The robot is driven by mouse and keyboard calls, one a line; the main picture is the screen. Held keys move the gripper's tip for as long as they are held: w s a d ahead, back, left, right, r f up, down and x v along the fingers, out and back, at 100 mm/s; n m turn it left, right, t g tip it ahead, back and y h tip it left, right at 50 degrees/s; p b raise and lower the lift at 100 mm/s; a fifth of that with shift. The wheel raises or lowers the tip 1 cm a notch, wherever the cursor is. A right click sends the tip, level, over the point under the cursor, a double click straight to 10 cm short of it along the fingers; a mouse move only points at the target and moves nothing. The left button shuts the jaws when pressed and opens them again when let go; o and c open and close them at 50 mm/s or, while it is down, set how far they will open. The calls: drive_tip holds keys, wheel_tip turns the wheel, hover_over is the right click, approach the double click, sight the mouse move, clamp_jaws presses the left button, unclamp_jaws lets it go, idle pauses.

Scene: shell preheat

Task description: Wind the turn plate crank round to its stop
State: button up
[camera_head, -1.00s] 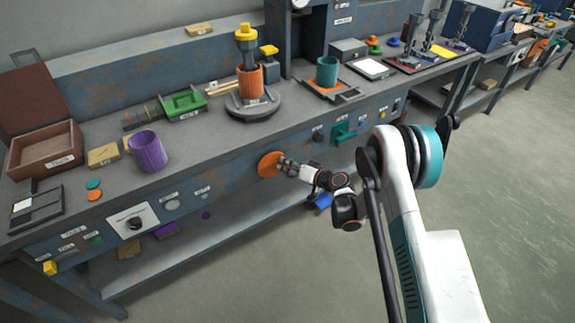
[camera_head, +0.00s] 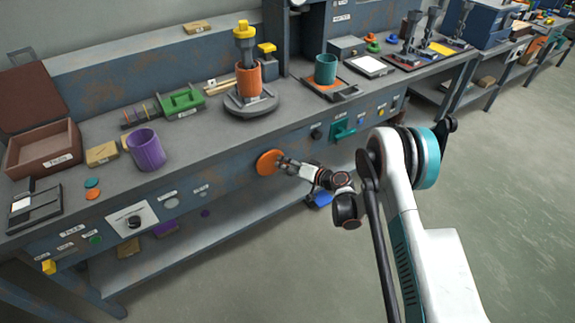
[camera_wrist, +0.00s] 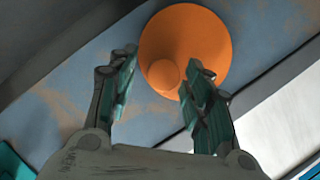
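The crank is an orange disc (camera_head: 268,162) with a small round knob on the front of the bench. In the wrist view the disc (camera_wrist: 215,40) fills the upper middle, and its knob (camera_wrist: 163,75) sits off-centre toward the lower left. My gripper (camera_head: 282,161) is at the disc in the head view. In the wrist view my gripper (camera_wrist: 163,78) has its two fingers apart, one on each side of the knob. I cannot tell whether either finger touches it. A round grey plate (camera_head: 262,109) on the bench top bears an orange cup (camera_head: 249,82).
A purple mug (camera_head: 146,150) and a green holder (camera_head: 182,101) stand left of the plate. A teal cup (camera_head: 326,69) stands to its right. A teal handle (camera_head: 342,129) is on the bench front right of the crank. The lower shelf (camera_head: 230,220) lies below.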

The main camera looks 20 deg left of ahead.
drive_tip(key=v, duration=0.7)
drive_tip(key=shift+d, duration=0.2)
drive_tip(key=shift+s, duration=0.15)
drive_tip(key=w+d+r+h, duration=0.1)
drive_tip(key=d+r+h, duration=0.15)
drive_tip(key=r, duration=0.55)
drive_tip(key=w+d+r+h, duration=0.1)
drive_tip(key=d+r, duration=0.3)
drive_tip(key=r, duration=0.4)
drive_tip(key=s+d+r+m+h, duration=0.1)
drive_tip(key=s+d+r, duration=0.2)
drive_tip(key=d+r, duration=0.25)
drive_tip(key=s+d+r+h, duration=0.2)
drive_tip(key=s+d+r, duration=0.2)
drive_tip(key=r, duration=0.2)
drive_tip(key=s+d+r+m+t+h, duration=0.1)
drive_tip(key=s+d+r+h, duration=0.15)
drive_tip(key=s+d, duration=0.3)
drive_tip(key=s+d+r+h, duration=0.1)
drive_tip(key=s+d+r, duration=0.35)
drive_tip(key=s, duration=0.25)
drive_tip(key=s+d+h, duration=0.1)
drive_tip(key=s+d, duration=0.4)
drive_tip(key=s, duration=0.3)
drive_tip(key=s+d+f+m+h, duration=0.1)
drive_tip(key=s+d+h, duration=0.1)
drive_tip(key=s+d, duration=0.3)
drive_tip(key=s, duration=0.3)
drive_tip(key=shift+d+m+h, duration=0.15)
drive_tip(key=shift+m+h, duration=0.15)
